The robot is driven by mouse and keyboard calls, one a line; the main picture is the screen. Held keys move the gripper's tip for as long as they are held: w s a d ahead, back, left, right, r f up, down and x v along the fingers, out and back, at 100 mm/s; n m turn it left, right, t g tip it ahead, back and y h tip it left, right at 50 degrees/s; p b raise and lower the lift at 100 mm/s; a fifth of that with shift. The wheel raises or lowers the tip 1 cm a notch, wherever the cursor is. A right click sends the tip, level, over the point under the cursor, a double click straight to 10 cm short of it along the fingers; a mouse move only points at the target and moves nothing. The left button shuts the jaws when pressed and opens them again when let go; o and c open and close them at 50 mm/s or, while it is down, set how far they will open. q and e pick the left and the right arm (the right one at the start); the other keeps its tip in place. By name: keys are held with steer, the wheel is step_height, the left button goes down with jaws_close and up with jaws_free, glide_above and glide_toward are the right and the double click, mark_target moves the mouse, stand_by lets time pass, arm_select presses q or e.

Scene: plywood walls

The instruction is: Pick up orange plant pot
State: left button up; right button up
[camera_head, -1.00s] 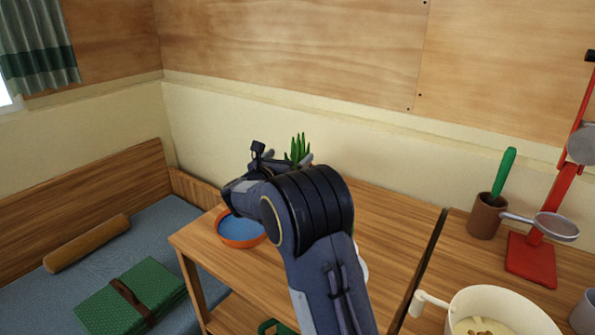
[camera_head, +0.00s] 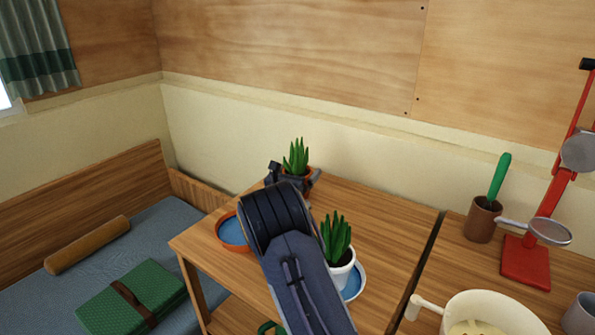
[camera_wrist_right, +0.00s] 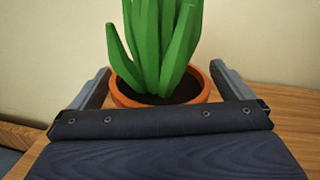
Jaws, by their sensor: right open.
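The orange plant pot (camera_wrist_right: 205,95) holds a green spiky plant and stands on the wooden table near the back wall. In the head view its rim (camera_head: 309,172) shows partly behind my right gripper (camera_head: 294,184). In the right wrist view my right gripper (camera_wrist_right: 160,88) is open, with one finger on each side of the pot. The gripper's body hides the pot's lower part. I cannot tell whether the fingers touch it. My left gripper is not in view.
A white pot with a plant (camera_head: 341,269) stands on a blue-and-white saucer (camera_head: 355,282) right of my arm. An orange dish with a blue inside (camera_head: 231,232) is left of it. A red stand (camera_head: 527,262) and a cream pot (camera_head: 480,300) occupy the right surface.

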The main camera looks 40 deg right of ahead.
steer(key=shift+w+d, duration=0.1)
steer(key=shift+d, duration=0.05)
steer(key=c, duration=1.1)
steer(key=shift+r, duration=0.1)
steer(key=shift+c, duration=1.1)
